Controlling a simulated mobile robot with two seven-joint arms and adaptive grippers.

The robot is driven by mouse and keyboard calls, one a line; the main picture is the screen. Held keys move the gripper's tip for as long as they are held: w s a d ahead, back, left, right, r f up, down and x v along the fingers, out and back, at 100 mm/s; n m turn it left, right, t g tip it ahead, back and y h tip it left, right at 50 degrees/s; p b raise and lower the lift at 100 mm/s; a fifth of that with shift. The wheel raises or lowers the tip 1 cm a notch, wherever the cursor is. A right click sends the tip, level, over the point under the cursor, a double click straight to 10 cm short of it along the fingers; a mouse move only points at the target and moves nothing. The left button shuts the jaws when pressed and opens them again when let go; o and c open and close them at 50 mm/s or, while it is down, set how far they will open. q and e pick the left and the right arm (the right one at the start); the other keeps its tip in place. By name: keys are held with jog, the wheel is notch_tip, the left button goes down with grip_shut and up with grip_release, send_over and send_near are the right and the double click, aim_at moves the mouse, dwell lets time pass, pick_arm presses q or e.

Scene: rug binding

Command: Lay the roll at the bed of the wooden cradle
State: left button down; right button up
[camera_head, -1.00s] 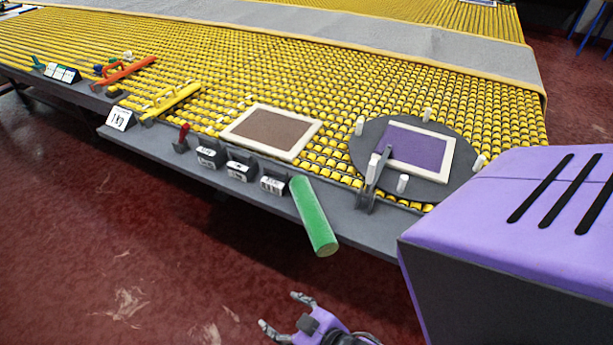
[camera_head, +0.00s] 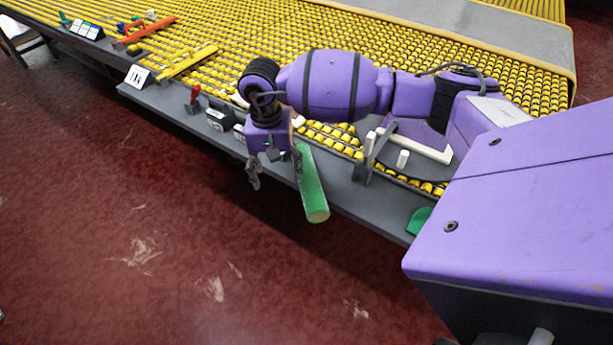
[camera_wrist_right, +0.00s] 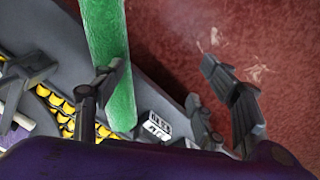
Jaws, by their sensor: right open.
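The green roll (camera_head: 312,185) lies slanted across the front edge of the grey ledge, its near end sticking out over the floor. In the right wrist view the roll (camera_wrist_right: 108,40) runs down the left side, partly covered by one finger. My right gripper (camera_head: 274,174) is open, just left of the roll in the head view. Its fingers also stand apart in the wrist view (camera_wrist_right: 172,90), with nothing held between them; whether one touches the roll I cannot tell. I cannot make out a wooden cradle. My left gripper is not in view.
The yellow roller table (camera_head: 300,50) fills the back, its grey ledge (camera_head: 345,195) along the front. My right arm hides part of it. The floor in front is clear.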

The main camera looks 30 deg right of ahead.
aim_at(306, 174)
jog(key=d+n+h, duration=0.1)
jog(key=d, duration=0.1)
jog(key=d+h, duration=0.1)
jog(key=d, duration=0.1)
jog(key=s+d+n, duration=0.1)
jog(key=shift+d+n+g+h, duration=0.3)
jog(key=shift+d+h, duration=0.1)
jog(key=x, duration=0.4)
jog(key=p+x, duration=0.1)
jog(key=x, duration=0.2)
jog(key=shift+w+d+f, duration=0.1)
jog(key=shift+w+d, duration=0.1)
jog(key=shift+w, duration=0.15)
jog(key=c, duration=1.4)
